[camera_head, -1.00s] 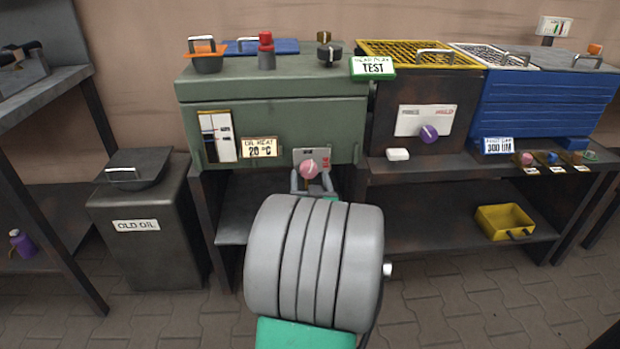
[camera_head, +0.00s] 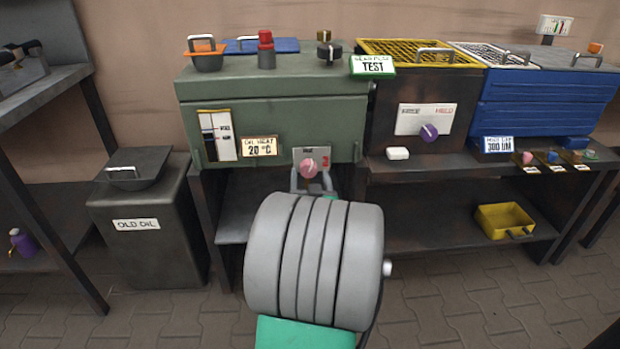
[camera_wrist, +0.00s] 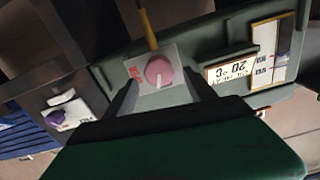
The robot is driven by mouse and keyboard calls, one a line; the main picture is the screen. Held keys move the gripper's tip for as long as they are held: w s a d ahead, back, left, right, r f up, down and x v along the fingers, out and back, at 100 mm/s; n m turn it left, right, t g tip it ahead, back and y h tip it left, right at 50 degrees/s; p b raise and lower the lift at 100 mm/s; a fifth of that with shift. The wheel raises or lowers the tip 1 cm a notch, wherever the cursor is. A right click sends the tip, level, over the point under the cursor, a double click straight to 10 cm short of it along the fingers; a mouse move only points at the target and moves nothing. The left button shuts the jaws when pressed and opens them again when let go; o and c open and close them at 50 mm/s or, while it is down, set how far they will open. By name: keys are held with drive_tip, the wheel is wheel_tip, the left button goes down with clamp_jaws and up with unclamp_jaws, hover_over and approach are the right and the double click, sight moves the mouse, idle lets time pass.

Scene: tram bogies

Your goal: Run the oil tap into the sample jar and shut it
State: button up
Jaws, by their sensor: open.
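A pink round knob (camera_head: 309,166) with a pale mark sits on a small light plate on the front of the green oil cabinet (camera_head: 270,110). It also shows in the wrist view (camera_wrist: 159,71), with red marking beside it. My gripper (camera_wrist: 161,88) is open and empty, its two fingers on either side of the knob's plate. I cannot tell whether they touch it. In the head view my gripper (camera_head: 312,182) is mostly hidden behind my wrist. A thin amber strip (camera_wrist: 148,28), pipe or stream, runs from the plate's edge. I cannot make out a sample jar.
The cabinet's sign (camera_head: 259,146) reads 20 °C. An old oil bin (camera_head: 150,225) stands at left, a purple bottle (camera_head: 21,243) on the left shelf. A purple knob (camera_head: 429,132) and a yellow tray (camera_head: 505,220) are to the right. The lower shelf's middle is hidden.

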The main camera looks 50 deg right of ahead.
sight(308, 162)
idle(0.3)
drive_tip(key=r+p, duration=0.1)
drive_tip(key=p, duration=0.2)
drive_tip(key=shift+s+a+r, duration=0.2)
drive_tip(key=shift+s+r, duration=0.15)
wheel_tip(308, 162, down, 3)
drive_tip(key=shift+w+r, duration=0.1)
drive_tip(key=shift+r, duration=0.1)
drive_tip(key=x, duration=0.8)
drive_tip(key=shift+w+r+b, duration=0.15)
drive_tip(key=shift+r+b, duration=0.2)
drive_tip(key=shift+r, duration=0.05)
drive_tip(key=shift+c, duration=0.2)
